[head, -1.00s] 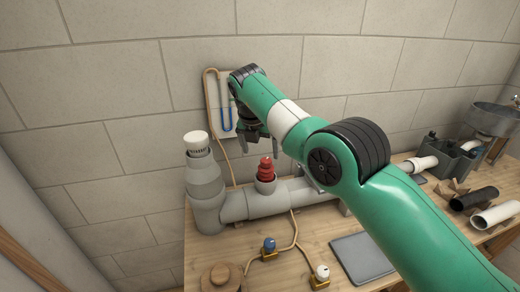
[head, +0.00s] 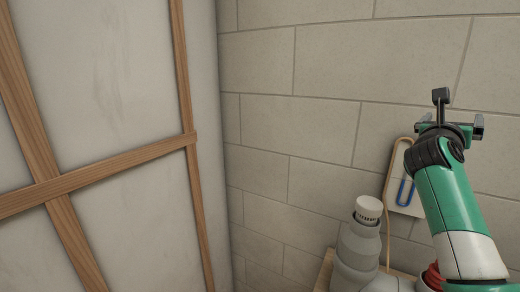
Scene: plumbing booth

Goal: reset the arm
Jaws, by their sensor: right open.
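My right arm, green with a white band, comes up from the lower right in the head view. Its gripper (head: 453,124) is at the top of the arm, in front of the block wall and above the pipework. The gripper is open, and I see nothing between its fingers. My left gripper is not in view.
A grey pipe with a white ribbed cap (head: 368,208) stands at the bottom, left of my right arm. A red fitting (head: 433,276) is mostly hidden. A wood-framed partition (head: 120,160) fills the left.

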